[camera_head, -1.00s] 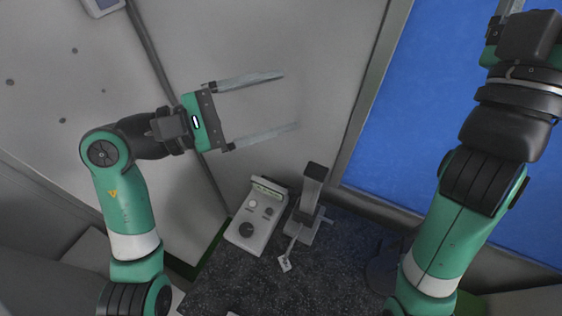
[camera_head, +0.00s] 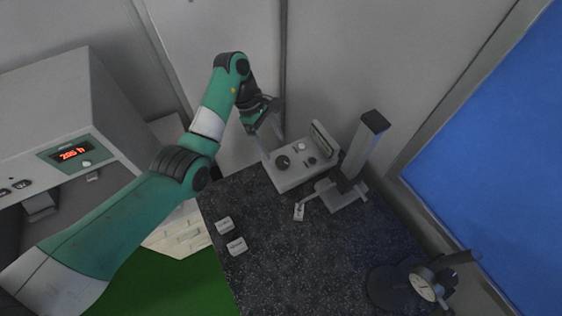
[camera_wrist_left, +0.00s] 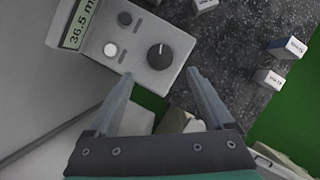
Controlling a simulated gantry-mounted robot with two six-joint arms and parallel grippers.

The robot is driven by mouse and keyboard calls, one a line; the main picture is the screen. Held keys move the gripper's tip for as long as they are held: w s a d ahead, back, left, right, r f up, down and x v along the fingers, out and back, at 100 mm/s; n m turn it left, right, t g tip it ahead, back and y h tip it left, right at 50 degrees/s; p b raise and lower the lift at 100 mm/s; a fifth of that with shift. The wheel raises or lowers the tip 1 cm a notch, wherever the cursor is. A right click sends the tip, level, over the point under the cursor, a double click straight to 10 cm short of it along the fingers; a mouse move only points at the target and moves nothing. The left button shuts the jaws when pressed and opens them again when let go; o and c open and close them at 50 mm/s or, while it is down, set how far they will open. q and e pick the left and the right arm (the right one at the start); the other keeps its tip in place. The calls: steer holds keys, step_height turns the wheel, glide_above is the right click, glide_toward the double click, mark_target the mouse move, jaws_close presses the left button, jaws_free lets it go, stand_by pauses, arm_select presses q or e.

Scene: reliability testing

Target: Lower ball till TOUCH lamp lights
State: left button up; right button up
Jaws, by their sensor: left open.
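The grey control box (camera_head: 296,168) stands on the dark speckled bench top, with a raised display, a black knob (camera_head: 283,162) and small round fittings. In the left wrist view its green display (camera_wrist_left: 76,25) reads "36.5 m", the rest cut off. A pale round fitting (camera_wrist_left: 111,49) and a dark one sit beside the knob; I cannot tell which is the TOUCH lamp. A column stand (camera_head: 362,150) stands right of the box. No ball can be made out. My left gripper (camera_head: 275,150) is open and empty at the box's left side; its fingers (camera_wrist_left: 158,76) point toward the box.
Two small white labelled blocks (camera_head: 236,246) lie on the bench's left part; a small pale tag (camera_head: 299,211) lies before the stand. A dial gauge (camera_head: 424,286) stands at the right front. An oven-like unit (camera_head: 72,150) is at the left. The bench middle is clear.

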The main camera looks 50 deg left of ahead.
mark_target(282, 160)
arm_select(q)
steer(key=x, duration=0.6)
steer(key=shift+d+f, duration=0.25)
steer(key=shift+f, duration=0.05)
arm_select(e)
steer(key=shift+f, duration=0.75)
arm_select(q)
steer(key=shift+w, duration=0.1)
jaws_close()
steer(key=n+p, duration=0.1)
steer(key=p, duration=0.1)
steer(key=n+p, duration=0.1)
steer(key=p, duration=0.2)
steer(key=shift+d+r+t, duration=0.1)
steer(key=shift+r+t, duration=0.3)
steer(key=shift+f+n+p, duration=0.15)
steer(key=shift+n+p, duration=0.25)
steer(key=shift+p, duration=0.05)
steer(key=shift+f, duration=0.2)
arm_select(e)
step_height(282, 160, up, 6)
steer(key=shift+f, duration=0.25)
